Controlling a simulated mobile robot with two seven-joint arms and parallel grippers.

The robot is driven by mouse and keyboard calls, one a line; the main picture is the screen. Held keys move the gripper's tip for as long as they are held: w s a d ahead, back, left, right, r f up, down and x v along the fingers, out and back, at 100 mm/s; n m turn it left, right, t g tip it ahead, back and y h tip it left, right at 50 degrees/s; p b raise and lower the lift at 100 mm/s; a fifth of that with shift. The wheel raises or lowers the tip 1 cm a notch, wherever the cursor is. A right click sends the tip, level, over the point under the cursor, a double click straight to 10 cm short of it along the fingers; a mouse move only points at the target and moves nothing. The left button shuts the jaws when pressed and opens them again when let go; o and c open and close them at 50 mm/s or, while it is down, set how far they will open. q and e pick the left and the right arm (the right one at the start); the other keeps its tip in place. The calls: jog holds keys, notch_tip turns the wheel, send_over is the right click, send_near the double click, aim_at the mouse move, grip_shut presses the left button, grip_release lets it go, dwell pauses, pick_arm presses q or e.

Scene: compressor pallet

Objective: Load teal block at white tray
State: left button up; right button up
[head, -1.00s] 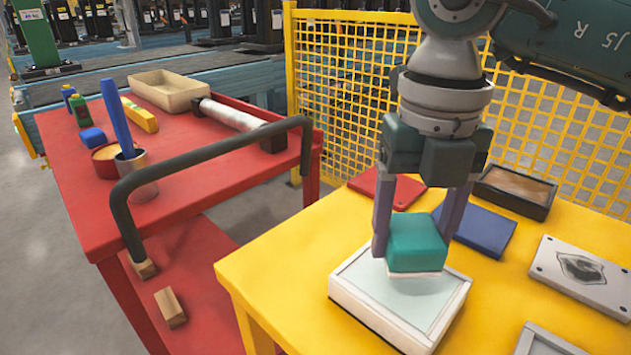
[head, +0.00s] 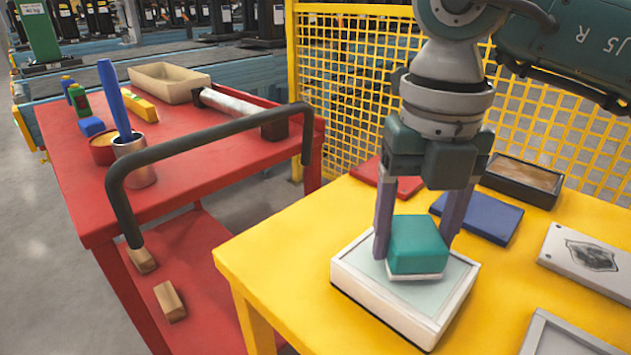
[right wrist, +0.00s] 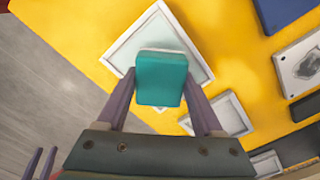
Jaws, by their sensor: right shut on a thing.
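The teal block (head: 418,244) has a pale underside and is between the two fingers of my right gripper (head: 418,238), which is shut on it. The white tray (head: 392,310) is on the yellow table, directly below the block. In the head view the block overlaps the tray's pale inner floor; I cannot tell whether it touches it. In the right wrist view the block (right wrist: 161,78) is between the fingers, with the white tray (right wrist: 197,65) behind it. My left gripper does not show in the head view.
A red plate (head: 408,186), a blue plate (head: 478,217), a dark-rimmed brown tray (head: 522,180) and a grey plate (head: 590,257) lie around on the yellow table (head: 300,260). A red cart (head: 190,165) with a black handle stands left. Yellow mesh fence (head: 350,90) rises behind.

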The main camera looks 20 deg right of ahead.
aim_at(415, 232)
jog(key=shift+f+b, duration=0.3)
jog(key=shift+f, duration=0.1)
jog(key=shift+f, duration=0.1)
dwell(0.6)
jog(key=shift+f, duration=0.1)
dwell(0.5)
notch_tip(415, 232, up, 7)
jog(key=p, duration=0.6)
dwell(0.8)
